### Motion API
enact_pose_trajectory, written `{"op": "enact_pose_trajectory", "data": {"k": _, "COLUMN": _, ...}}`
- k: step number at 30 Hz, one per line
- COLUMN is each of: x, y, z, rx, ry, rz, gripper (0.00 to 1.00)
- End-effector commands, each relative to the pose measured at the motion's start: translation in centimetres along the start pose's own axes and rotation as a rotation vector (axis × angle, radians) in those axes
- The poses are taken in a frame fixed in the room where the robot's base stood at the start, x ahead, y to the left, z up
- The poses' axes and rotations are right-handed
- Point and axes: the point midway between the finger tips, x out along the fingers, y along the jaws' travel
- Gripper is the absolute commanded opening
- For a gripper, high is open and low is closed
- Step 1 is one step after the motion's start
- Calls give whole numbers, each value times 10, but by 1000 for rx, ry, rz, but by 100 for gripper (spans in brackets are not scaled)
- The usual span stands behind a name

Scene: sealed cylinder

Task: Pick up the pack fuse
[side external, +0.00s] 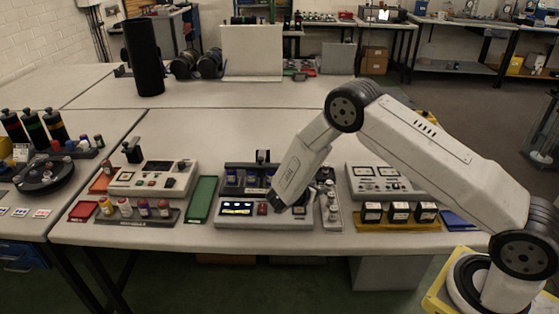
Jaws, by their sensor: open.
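My gripper (279,204) points down and to the left over the grey panel (237,222) with a lit display, near the table's front edge. Its fingertips are small and dark here, and I see nothing held between them. A small red part (262,208) is on the panel just left of the fingertips. I cannot tell whether the fingertips touch the panel. I cannot single out the pack fuse for sure; candidates are too small, and my gripper and arm hide part of the panel and what is behind it.
Behind the panel is a rack with dark blue parts (232,177). A narrow tray of small cylinders (331,206) stands to the right, then a yellow tray (372,226) with black-and-white blocks. A green tray (201,199) lies left. The table behind is mostly clear, with a tall black cylinder (143,58).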

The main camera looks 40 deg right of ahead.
Motion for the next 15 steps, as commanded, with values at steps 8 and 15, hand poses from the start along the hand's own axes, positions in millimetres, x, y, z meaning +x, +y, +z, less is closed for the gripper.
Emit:
{"op": "enact_pose_trajectory", "data": {"k": 8, "x": 4, "y": 2, "z": -1, "rx": -9, "ry": -11, "rz": 7, "gripper": 46}}
{"op": "enact_pose_trajectory", "data": {"k": 15, "x": 22, "y": 2, "z": -1, "rx": -8, "ry": -9, "rz": 5, "gripper": 46}}
